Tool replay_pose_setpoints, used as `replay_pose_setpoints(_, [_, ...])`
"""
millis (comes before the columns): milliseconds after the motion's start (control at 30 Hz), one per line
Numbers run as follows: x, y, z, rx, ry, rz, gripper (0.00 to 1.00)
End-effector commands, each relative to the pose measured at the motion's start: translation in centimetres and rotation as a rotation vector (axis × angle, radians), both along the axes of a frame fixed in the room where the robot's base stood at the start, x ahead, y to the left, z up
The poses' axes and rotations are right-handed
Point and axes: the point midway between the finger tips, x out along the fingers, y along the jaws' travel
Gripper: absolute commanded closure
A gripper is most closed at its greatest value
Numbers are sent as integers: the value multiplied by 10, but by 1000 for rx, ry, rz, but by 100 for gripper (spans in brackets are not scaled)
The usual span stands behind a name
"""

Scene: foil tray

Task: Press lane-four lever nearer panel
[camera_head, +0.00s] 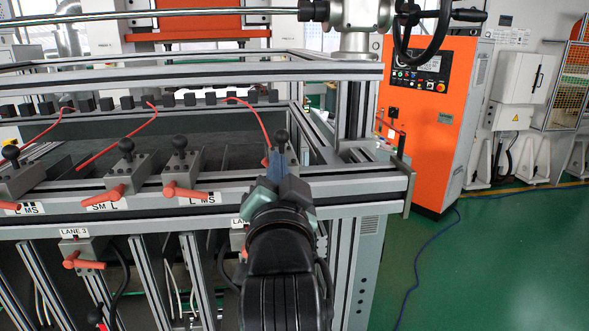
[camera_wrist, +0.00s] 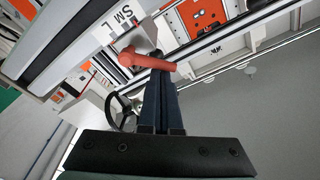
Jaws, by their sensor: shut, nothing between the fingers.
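Several grey control boxes with black knobs and red-orange levers line the bench rail. The rightmost box is mostly hidden behind my gripper (camera_head: 273,163); its black knob (camera_head: 281,137) shows just above the fingers. In the wrist view, my gripper (camera_wrist: 161,78) is shut and empty, and its tips are at a red-orange lever (camera_wrist: 140,60). I cannot tell whether they touch it. A label reading "SM L" (camera_wrist: 127,14) is beside that lever. The lane-four label is mostly covered by my arm in the head view, so I cannot read it.
Other red-orange levers (camera_head: 184,191) and (camera_head: 113,194) stand to the left. A lower lever (camera_head: 82,262) is under the "LANE 3" label (camera_head: 74,232). An orange control cabinet (camera_head: 425,130) stands to the right, beyond the bench corner. The green floor (camera_head: 500,260) at right is largely clear.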

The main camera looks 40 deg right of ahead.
Motion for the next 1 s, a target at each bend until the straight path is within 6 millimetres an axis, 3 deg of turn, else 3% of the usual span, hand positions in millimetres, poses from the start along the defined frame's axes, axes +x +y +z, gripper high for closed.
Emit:
replay_pose_setpoints(700, [11,16,-23,-564,347,-1,100])
replay_pose_setpoints(1000, [12,17,-26,-669,411,0,100])
